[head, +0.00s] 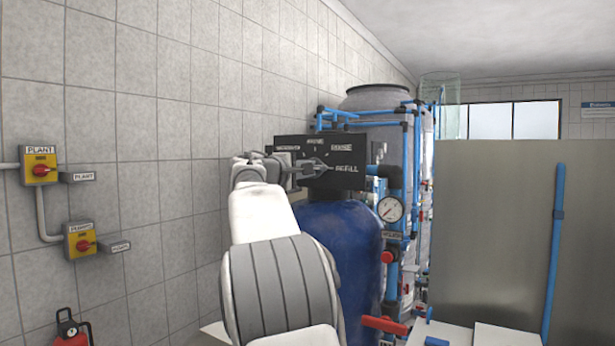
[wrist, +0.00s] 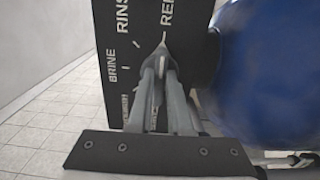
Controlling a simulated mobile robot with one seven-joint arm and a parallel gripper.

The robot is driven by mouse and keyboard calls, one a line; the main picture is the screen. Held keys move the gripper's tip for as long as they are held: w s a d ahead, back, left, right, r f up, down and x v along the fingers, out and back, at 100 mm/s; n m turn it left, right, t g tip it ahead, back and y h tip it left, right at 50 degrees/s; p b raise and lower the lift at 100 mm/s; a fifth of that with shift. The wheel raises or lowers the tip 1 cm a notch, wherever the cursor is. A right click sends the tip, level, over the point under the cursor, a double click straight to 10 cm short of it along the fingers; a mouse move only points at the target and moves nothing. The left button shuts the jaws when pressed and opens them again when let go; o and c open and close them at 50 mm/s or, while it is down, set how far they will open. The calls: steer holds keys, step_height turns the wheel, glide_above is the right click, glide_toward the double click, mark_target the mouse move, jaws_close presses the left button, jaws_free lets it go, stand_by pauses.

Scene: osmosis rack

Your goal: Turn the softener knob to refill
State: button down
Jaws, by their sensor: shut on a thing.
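The softener's black control panel (head: 352,150) stands above a blue tank, with dial labels including RINSE, BRINE and REFILL. The grey softener knob (head: 318,166) is on its face, its pointed end directed right towards REFILL. In the wrist view the knob (wrist: 162,50) shows its tip pointing up at the partly cut-off REFILL label. My gripper (wrist: 160,76) is shut on the knob, one finger on each side of it. In the head view my gripper (head: 300,170) reaches the panel from the left, and my arm hides part of the panel's lower left.
The blue tank (head: 345,240) is just below the panel. A pressure gauge (head: 390,209), blue pipes and a red-handled valve (head: 386,325) stand to its right. A tiled wall with yellow switch boxes (head: 40,169) is at left. A metal sheet (head: 490,240) stands at right.

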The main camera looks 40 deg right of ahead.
steer(key=shift+m, duration=0.3)
steer(key=c, duration=0.8)
jaws_free()
steer(key=shift+c, duration=0.2)
steer(key=shift+a, duration=0.1)
steer(key=b+v, duration=0.4)
steer(key=v, duration=1.3)
steer(key=shift+a, duration=0.15)
steer(key=s+a+f+y+p, duration=0.25)
steer(key=s+f+y, duration=0.45)
steer(key=s+f, duration=0.45)
steer(key=s+a+f+m+g+y+p, duration=0.1)
steer(key=s+a+f+m+y, duration=0.3)
steer(key=s+a+f+y, duration=0.5)
steer(key=s+a+f, duration=0.8)
steer(key=a+f, duration=0.1)
steer(key=f, duration=0.3)
steer(key=shift+y, duration=0.3)
